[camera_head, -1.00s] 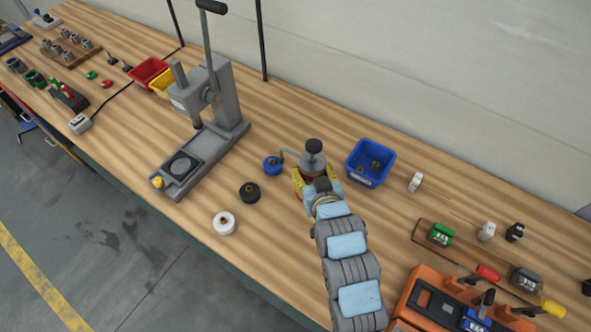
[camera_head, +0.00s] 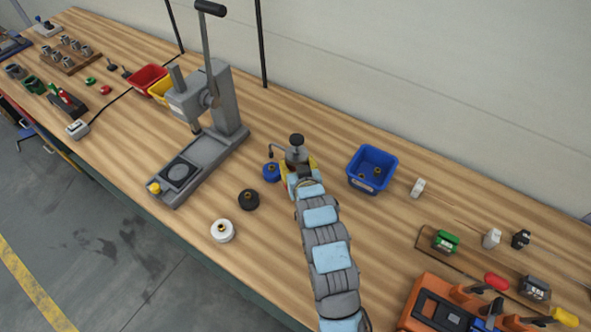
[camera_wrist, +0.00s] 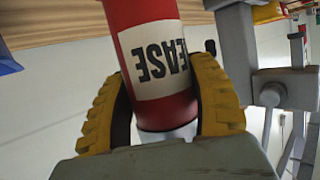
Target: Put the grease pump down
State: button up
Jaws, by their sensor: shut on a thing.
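The grease pump (camera_head: 296,152) has a grey top with a black knob and a thin bent spout pointing left. In the wrist view its red body (camera_wrist: 152,60) carries a white label reading "EASE", upside down. My gripper (camera_wrist: 165,110) is shut on the red body, with a yellow finger on each side. In the head view my gripper (camera_head: 299,176) is over the bench right of the blue round piece, and my arm hides the pump's lower part. I cannot tell whether the pump's base touches the wooden bench (camera_head: 270,235).
A blue round piece (camera_head: 271,172), a black one (camera_head: 248,199) and a white one (camera_head: 222,231) stand left of the pump. The blue bin (camera_head: 371,169) is to its right. The grey lever press (camera_head: 215,120) stands further left. Bare bench lies in front of the blue bin.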

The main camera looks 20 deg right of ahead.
jog(key=shift+w+f, duration=0.45)
jog(key=shift+f, duration=1.4)
jog(key=o, duration=1.2)
jog(key=shift+f, duration=0.15)
jog(key=shift+s+r, duration=0.3)
jog(key=shift+s, duration=0.1)
jog(key=v, duration=1.1)
jog(key=shift+s+f, duration=0.1)
